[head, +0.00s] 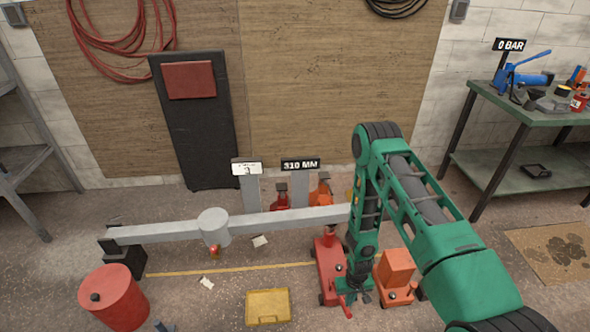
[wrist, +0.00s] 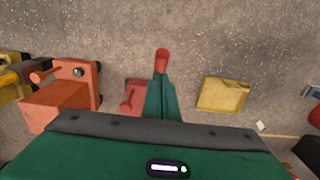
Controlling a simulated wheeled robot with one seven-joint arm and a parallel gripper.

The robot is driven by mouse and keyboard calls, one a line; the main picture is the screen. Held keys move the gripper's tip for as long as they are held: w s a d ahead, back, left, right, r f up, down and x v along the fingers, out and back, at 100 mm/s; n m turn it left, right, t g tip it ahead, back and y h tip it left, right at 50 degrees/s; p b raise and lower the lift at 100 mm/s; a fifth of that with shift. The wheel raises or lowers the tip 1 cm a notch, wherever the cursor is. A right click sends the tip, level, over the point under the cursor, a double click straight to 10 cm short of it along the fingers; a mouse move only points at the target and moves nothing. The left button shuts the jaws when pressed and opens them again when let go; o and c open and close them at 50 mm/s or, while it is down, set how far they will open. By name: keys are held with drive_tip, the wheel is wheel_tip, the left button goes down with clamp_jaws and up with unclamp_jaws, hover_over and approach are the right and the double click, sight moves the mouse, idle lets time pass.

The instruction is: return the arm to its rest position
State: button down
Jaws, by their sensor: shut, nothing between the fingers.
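My green arm reaches down from the right in the head view, bent at a high elbow. My gripper (head: 361,294) points down, low over the floor between a red jack (head: 329,268) and an orange jack (head: 397,270). In the wrist view my gripper (wrist: 161,100) shows as a narrow green wedge, its fingers shut with nothing held. A red handle end (wrist: 162,61) shows just beyond the fingertips; I cannot tell whether they touch.
A grey beam (head: 160,233) spans left of my arm, its left end on a black block (head: 124,250). A red drum (head: 113,298) and yellow case (head: 268,306) stand in front. A green workbench (head: 545,115) is at right. Open floor lies between the jacks and workbench.

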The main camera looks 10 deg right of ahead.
drive_tip(key=w+d+r, duration=0.3)
drive_tip(key=r, duration=0.6)
drive_tip(key=w+d+r, duration=0.3)
drive_tip(key=d+r, duration=0.1)
drive_tip(key=r, duration=0.5)
drive_tip(key=s+d+r+m+h, duration=0.1)
drive_tip(key=d+r, duration=0.2)
drive_tip(key=r, duration=0.6)
drive_tip(key=s+d+r+m, duration=0.1)
drive_tip(key=d+r, duration=0.2)
drive_tip(key=r, duration=0.7)
drive_tip(key=s+d+r+m, duration=0.25)
drive_tip(key=s+r, duration=0.35)
drive_tip(key=r, duration=0.4)
drive_tip(key=s+r+m, duration=0.1)
drive_tip(key=s+r, duration=0.6)
drive_tip(key=s, duration=0.3)
drive_tip(key=s+a+r+m+y, duration=0.1)
drive_tip(key=s+r, duration=0.6)
drive_tip(key=s, duration=0.3)
drive_tip(key=shift+s+a+r, duration=0.15)
drive_tip(key=shift+s+r, duration=0.05)
drive_tip(key=shift+s, duration=0.2)
